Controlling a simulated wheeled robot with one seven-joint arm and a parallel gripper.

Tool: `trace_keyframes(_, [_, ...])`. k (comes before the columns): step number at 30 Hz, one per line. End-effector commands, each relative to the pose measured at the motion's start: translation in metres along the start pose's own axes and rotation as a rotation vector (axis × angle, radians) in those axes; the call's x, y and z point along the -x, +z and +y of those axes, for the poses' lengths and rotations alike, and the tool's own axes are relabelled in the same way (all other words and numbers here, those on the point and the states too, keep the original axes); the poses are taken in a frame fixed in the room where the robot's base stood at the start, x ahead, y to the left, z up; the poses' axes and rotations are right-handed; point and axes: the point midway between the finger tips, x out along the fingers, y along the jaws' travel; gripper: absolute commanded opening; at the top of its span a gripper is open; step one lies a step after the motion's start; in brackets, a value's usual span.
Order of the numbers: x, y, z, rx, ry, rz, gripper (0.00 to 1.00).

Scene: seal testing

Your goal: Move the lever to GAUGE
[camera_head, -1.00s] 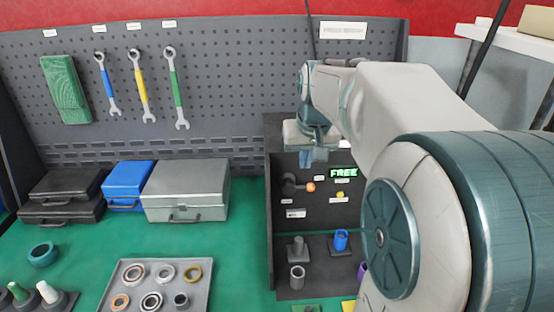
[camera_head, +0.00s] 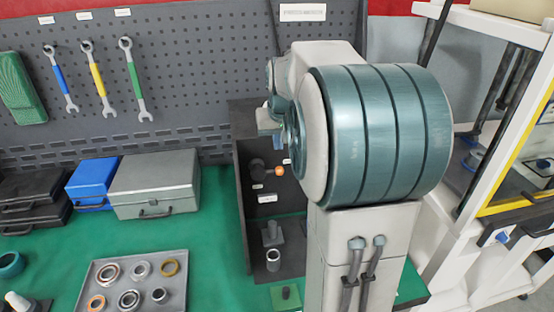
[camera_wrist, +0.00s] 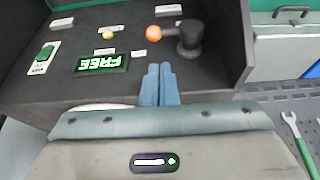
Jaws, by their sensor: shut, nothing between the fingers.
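The lever (camera_head: 266,169) has a dark round pivot and an orange ball on its end, and sits on the dark test box's back panel. In the wrist view, the lever's orange ball (camera_wrist: 153,33) and dark pivot (camera_wrist: 188,38) lie just beyond my fingertips, apart from them in the picture. My gripper (camera_wrist: 160,68) is shut and empty, its two blue fingers together. In the head view, my gripper (camera_head: 278,142) is small and partly hidden by my arm. A display (camera_wrist: 101,64) glows green with FREE. Small label plates sit around the lever, too blurred to read.
The dark box (camera_head: 242,190) has side walls close around the panel. A green switch (camera_wrist: 46,52) and yellow button (camera_wrist: 107,35) share the panel. A grey case (camera_head: 155,187) and ring tray (camera_head: 95,275) stand to the left on the green bench.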

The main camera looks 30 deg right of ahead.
Motion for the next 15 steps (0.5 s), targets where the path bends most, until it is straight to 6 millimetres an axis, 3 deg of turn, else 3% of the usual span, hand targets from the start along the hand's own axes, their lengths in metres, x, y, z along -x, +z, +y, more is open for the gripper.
trace_keyframes(6, [-0.046,0.000,0.000,-0.002,0.000,-0.005,0.00])
trace_keyframes(15, [-0.081,0.006,0.000,0.000,0.000,-0.001,0.00])
